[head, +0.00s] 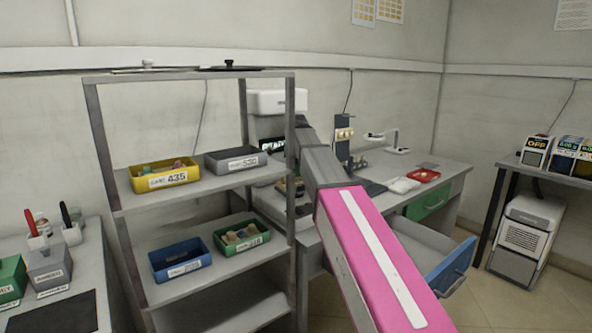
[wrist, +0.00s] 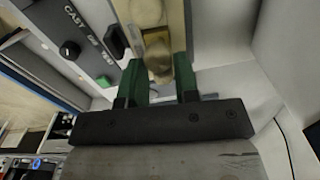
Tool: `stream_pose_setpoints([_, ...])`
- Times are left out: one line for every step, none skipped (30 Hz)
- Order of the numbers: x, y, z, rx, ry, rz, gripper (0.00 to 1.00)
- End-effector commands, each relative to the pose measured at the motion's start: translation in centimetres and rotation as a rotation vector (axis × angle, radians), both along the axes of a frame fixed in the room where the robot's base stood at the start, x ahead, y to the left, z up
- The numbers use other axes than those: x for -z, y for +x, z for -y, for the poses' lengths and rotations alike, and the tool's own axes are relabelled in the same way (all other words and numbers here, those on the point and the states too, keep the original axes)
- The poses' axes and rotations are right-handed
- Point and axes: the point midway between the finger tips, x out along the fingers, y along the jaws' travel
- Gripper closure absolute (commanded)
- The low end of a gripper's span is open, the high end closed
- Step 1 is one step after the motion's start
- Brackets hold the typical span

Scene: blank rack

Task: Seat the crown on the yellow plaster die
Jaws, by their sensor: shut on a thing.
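My gripper (wrist: 159,68) shows in the wrist view with its two green fingers on either side of a small tan-gold piece, which looks like the crown (wrist: 159,60). Its lower part and exact contact with the fingers are hard to make out. Just beyond it, a pale yellowish rounded piece (wrist: 147,12) sits on a tan strip; I cannot tell if it is the yellow plaster die. In the head view, small yellowish pieces (head: 345,133) sit on a dark upright stand at the desk. My arm hides the gripper there.
In the wrist view, a grey panel (wrist: 75,25) with a black knob and lettering lies left of the fingers. In the head view, a shelf rack (head: 205,200) with labelled bins stands at the left. A red tray (head: 423,176) and a blue chair (head: 450,268) are right of my arm.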

Motion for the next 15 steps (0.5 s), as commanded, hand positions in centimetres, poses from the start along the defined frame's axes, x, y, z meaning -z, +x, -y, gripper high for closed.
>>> stream_pose_setpoints([0.1,0.0,0.0,0.000,0.000,0.000,0.93])
stream_pose_setpoints([0.2,0.0,0.0,0.000,0.000,0.000,0.93])
stream_pose_setpoints([0.3,0.0,0.0,0.000,0.000,0.000,0.93])
stream_pose_setpoints([0.4,0.0,0.0,0.000,0.000,0.000,0.93])
stream_pose_setpoints([0.4,0.0,0.0,0.000,0.000,0.000,0.93])
stream_pose_setpoints([0.5,0.0,0.0,0.000,0.000,-0.001,0.93])
stream_pose_setpoints([0.6,0.0,0.0,0.000,0.000,-0.001,0.93])
stream_pose_setpoints([0.6,0.0,0.0,0.000,0.000,-0.001,0.93])
stream_pose_setpoints([0.7,0.0,0.0,0.000,0.000,-0.001,0.93])
stream_pose_setpoints([0.8,0.0,0.0,0.000,0.000,-0.001,0.93])
stream_pose_setpoints([0.9,0.0,0.0,0.000,0.000,-0.001,0.93])
stream_pose_setpoints([0.9,0.0,0.0,0.000,0.000,-0.001,0.93])
stream_pose_setpoints([1.0,0.0,0.0,0.000,0.000,-0.001,0.93])
stream_pose_setpoints([1.1,0.0,0.0,0.000,0.000,-0.001,0.93])
stream_pose_setpoints([1.1,0.0,0.0,0.000,0.000,-0.001,0.93])
